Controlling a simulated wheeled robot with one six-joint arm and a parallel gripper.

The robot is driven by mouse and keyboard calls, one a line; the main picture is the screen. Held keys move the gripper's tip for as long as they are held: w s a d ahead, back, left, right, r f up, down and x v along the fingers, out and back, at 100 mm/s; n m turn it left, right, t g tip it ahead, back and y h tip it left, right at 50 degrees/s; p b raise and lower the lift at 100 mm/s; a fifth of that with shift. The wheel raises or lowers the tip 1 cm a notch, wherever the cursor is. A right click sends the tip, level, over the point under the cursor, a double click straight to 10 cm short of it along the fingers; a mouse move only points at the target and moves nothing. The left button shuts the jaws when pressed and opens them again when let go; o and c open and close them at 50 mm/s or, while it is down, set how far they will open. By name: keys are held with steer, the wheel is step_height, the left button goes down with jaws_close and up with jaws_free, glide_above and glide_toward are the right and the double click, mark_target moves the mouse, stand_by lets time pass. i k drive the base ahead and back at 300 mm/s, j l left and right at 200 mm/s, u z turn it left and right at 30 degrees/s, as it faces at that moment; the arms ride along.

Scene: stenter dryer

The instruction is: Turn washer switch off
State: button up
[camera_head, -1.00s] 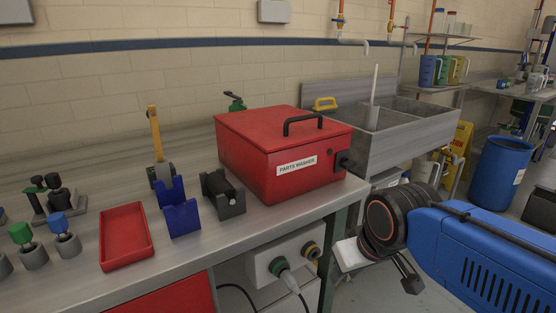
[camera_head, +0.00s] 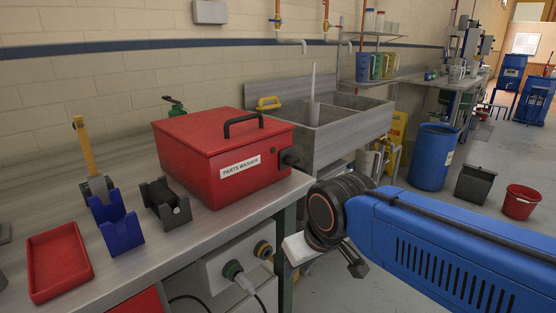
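The red parts washer (camera_head: 205,180) stands on the metal bench, its lid shut, with a black handle on top and a "PARTS WASHER" label in front. A black switch or knob (camera_head: 289,160) sticks out at the right end of its front; its setting is too small to read. My gripper (camera_head: 325,262) is at the end of my blue arm, low and right of the washer, beyond the bench corner. It is apart from the washer and the switch. A pale block and a dark finger-like part show there, but the wrist hides much of the rest.
A red tray (camera_head: 60,262), blue holder (camera_head: 118,225) and black tape dispenser (camera_head: 165,203) are on the bench left of the washer. A socket box (camera_head: 238,265) with a plugged cable is under its edge. A sink (camera_head: 340,125) stands behind; a blue barrel (camera_head: 432,157) is farther right.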

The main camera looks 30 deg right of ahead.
mark_target(288, 160)
steer(key=k+j+u, duration=0.1)
steer(key=k+j, duration=0.15)
steer(key=k+j+u, duration=0.15)
steer(key=j, duration=0.25)
steer(key=k+j+u, duration=0.1)
steer(key=k+j, duration=0.2)
steer(key=j, duration=0.1)
